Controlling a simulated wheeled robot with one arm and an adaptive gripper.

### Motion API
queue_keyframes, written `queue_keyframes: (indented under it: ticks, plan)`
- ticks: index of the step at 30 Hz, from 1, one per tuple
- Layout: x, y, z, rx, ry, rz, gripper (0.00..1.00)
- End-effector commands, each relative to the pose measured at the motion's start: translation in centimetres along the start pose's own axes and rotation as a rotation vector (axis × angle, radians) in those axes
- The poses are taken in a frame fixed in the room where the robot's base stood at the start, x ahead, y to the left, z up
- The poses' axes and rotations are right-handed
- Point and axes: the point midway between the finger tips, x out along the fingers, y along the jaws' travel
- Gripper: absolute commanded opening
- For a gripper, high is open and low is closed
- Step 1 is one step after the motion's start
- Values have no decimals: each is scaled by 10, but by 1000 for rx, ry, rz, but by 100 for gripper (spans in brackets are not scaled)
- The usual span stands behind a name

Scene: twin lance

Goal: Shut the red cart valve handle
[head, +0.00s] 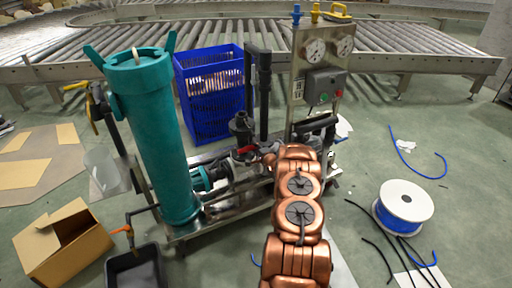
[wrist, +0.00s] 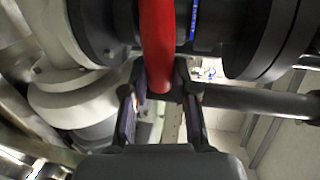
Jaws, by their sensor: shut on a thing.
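The red valve handle (wrist: 158,45) runs down the middle of the wrist view, in front of dark pipe fittings. My gripper (wrist: 162,84) is shut on its lower end, with one finger on each side. In the head view, a small bit of the red handle (head: 244,150) shows beside the dark valve body. My copper-coloured arm reaches to the cart there and hides my gripper and most of the handle. The cart (head: 215,218) carries a teal filter housing (head: 160,130) and a gauge panel (head: 322,75).
A blue crate (head: 210,95) stands behind the cart. A cardboard box (head: 62,245) and a black tub (head: 135,270) lie at the front left. A white spool (head: 403,207) and loose hoses lie on the floor at right. A roller conveyor (head: 420,40) crosses the back.

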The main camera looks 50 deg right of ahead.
Motion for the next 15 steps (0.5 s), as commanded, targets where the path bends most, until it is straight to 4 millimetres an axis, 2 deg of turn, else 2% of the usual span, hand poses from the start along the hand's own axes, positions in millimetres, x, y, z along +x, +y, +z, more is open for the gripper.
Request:
queue_keyframes:
  ticks: [15]
  plan:
    - [0, 2, -1, 39, -5, 1, 0]
